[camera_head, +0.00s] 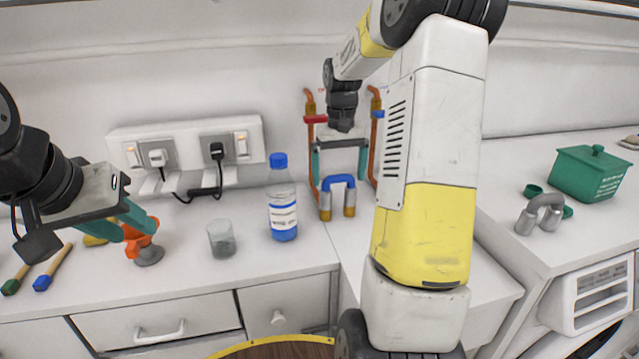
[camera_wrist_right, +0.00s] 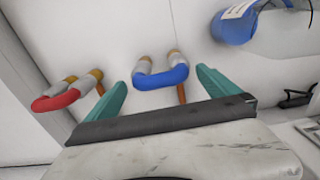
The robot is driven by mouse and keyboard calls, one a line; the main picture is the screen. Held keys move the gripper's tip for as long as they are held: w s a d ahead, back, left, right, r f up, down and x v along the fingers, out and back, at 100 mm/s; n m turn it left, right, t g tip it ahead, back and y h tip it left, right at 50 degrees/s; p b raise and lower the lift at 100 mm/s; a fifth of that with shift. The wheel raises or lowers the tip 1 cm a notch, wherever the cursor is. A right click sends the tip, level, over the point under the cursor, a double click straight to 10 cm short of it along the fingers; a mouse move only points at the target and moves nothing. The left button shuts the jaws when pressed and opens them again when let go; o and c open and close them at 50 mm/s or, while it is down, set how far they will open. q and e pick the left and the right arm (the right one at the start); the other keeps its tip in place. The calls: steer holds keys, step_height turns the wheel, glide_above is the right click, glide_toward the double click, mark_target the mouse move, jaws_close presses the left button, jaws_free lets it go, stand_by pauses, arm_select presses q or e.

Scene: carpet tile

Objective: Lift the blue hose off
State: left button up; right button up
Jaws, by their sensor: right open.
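The blue hose (camera_head: 338,182) is a U-shaped piece with a blue bend, grey sleeves and brass ends, upright on the counter below the copper pipes. My right gripper (camera_head: 339,172) points down above it, open, with the hose's bend low between its teal fingers. In the right wrist view the blue hose (camera_wrist_right: 163,77) lies between the two fingertips (camera_wrist_right: 160,86), with a gap on both sides.
A similar red hose (camera_wrist_right: 60,99) shows in the wrist view. A blue-capped bottle (camera_head: 283,212) and a glass beaker (camera_head: 221,240) stand left of the blue hose. Two brushes (camera_head: 50,268) lie far left. A grey hose (camera_head: 541,213) and green box (camera_head: 588,172) are right.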

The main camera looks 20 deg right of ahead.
steer(key=shift+f, duration=0.6)
steer(key=c, duration=1.3)
steer(key=shift+r, duration=0.15)
step_height(320, 180, up, 15)
